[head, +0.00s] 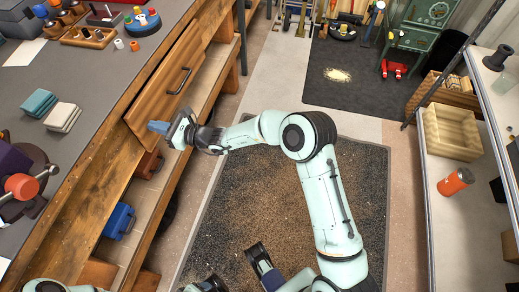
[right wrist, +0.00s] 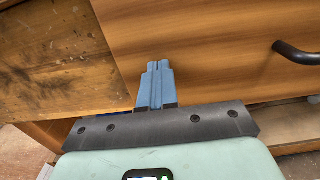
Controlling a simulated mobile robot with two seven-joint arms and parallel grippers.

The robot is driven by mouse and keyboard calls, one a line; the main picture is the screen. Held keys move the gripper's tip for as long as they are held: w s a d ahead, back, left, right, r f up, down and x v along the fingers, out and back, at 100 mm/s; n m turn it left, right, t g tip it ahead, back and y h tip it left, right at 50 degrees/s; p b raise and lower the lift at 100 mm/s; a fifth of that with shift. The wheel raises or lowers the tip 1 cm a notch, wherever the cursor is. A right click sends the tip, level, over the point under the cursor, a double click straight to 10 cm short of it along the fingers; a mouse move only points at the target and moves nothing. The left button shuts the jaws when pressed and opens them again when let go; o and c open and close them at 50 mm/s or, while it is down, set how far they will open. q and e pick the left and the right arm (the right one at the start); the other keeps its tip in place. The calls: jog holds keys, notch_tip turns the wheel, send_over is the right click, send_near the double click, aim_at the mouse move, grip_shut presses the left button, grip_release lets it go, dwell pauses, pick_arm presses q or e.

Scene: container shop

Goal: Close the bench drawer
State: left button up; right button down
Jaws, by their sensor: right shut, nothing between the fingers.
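The bench drawer front (head: 160,88) is a light wood panel under the bench top, with a dark bar handle (head: 180,80). How far it stands out from the bench is hard to judge. My right gripper (head: 158,127) is shut and empty at the near end of the drawer front, away from the handle. In the right wrist view its blue fingers (right wrist: 157,85) overlap the drawer front (right wrist: 215,55) near its left edge, with the handle (right wrist: 297,53) off to the right. I cannot tell if the fingertips touch the wood.
The bench top (head: 85,75) holds blocks, trays and a vise. A blue case (head: 118,221) sits on the bench's lower shelf. A metal rack (head: 430,200) with a wooden crate stands at right. The dark floor mat (head: 240,210) has free room beside the bench.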

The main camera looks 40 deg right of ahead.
pick_arm(q)
jog(key=shift+w+a+f, duration=0.25)
jog(key=shift+w, duration=0.15)
pick_arm(e)
jog(key=shift+x, duration=1)
jog(key=shift+r, duration=0.3)
pick_arm(q)
jog(key=shift+s, duration=0.1)
pick_arm(e)
jog(key=shift+d, duration=0.1)
